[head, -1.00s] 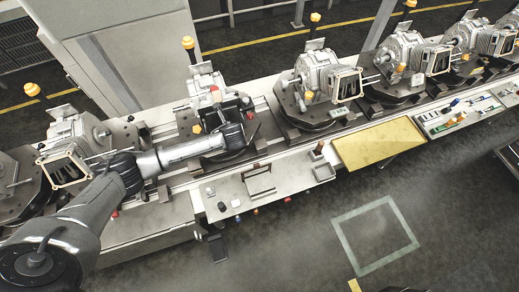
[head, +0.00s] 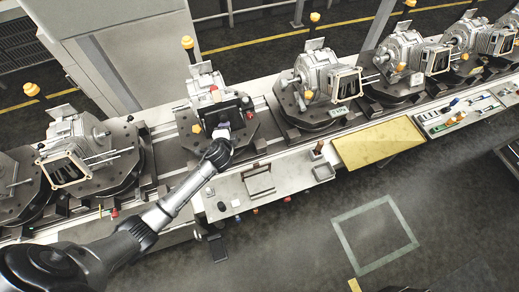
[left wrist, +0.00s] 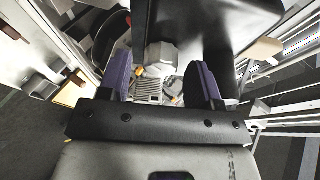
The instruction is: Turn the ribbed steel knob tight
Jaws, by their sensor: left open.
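My left gripper (head: 222,134) is at the near side of the fixture station (head: 186,148) that carries a grey motor housing (head: 203,84). In the left wrist view the gripper (left wrist: 160,76) is open, its two purple-lined fingers apart. A light grey blunt part (left wrist: 161,55) shows between and beyond the fingers, and a small ribbed grey patch (left wrist: 148,90) lies nearer. I cannot tell which of these is the ribbed steel knob, nor whether a finger touches it. In the head view the gripper and a dark plate hide that spot. My right gripper is not in view.
More motor housings on dark round fixtures stand along the conveyor, one at left (head: 70,140) and one at right (head: 318,75). A bench with a small bin (head: 323,172) and a yellow panel (head: 380,142) runs along the front. The floor in front is open.

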